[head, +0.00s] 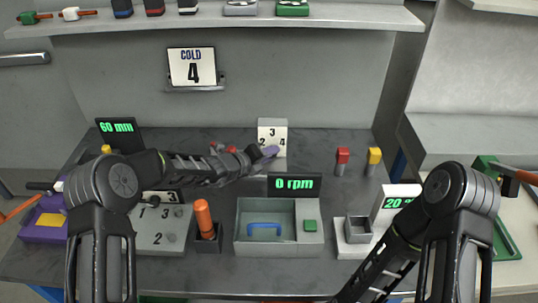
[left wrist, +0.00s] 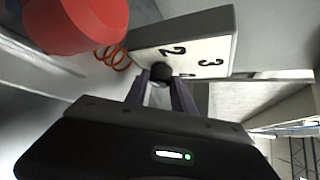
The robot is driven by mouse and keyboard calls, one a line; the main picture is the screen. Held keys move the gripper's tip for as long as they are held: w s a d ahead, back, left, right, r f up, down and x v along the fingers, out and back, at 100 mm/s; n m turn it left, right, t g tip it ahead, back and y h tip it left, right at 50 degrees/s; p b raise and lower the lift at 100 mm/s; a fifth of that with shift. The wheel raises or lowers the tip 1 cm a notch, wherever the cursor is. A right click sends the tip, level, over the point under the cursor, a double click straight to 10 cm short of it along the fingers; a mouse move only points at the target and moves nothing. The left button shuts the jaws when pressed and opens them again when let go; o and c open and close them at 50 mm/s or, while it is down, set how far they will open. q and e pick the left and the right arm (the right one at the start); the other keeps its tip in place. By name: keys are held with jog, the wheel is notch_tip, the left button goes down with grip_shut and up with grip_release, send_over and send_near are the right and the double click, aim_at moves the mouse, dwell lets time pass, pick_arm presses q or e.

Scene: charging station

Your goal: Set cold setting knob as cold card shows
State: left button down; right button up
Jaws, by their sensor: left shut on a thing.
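The cold card (head: 193,67) hangs on the back wall, reads COLD and shows a 4. The cold setting dial box (head: 273,131) stands at the back of the table, its pale face marked 2, 3 and 4. In the left wrist view the box face (left wrist: 190,58) shows 2 and 3. My left gripper (head: 270,152) reaches the dial face. In the left wrist view its fingers (left wrist: 162,82) are shut on the dark round knob (left wrist: 161,71). The knob's pointer direction is hidden. My right gripper is out of view below the head picture.
A 0 rpm display (head: 294,186) stands in front of the dial box, with a grey tray (head: 242,232) below it. A numbered panel (head: 147,240) and orange cylinder (head: 203,218) are at the left. A large red object (left wrist: 75,22) is close in the wrist view.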

pick_arm(q)
jog(key=m+y+b, duration=0.1)
jog(key=y+b, duration=0.1)
jog(key=b, duration=0.1)
jog(key=shift+d, duration=0.15)
jog(key=shift+r+m+g+y+b, duration=0.1)
jog(key=shift+m+g+y+b, duration=0.3)
jog(key=shift+m+y+b, duration=0.15)
jog(key=shift+d+r+m+y, duration=0.1)
jog(key=shift+m+y, duration=0.35)
jog(key=shift+y, duration=0.6)
jog(key=c, duration=1.3)
grip_release()
jog(key=shift+c, duration=0.2)
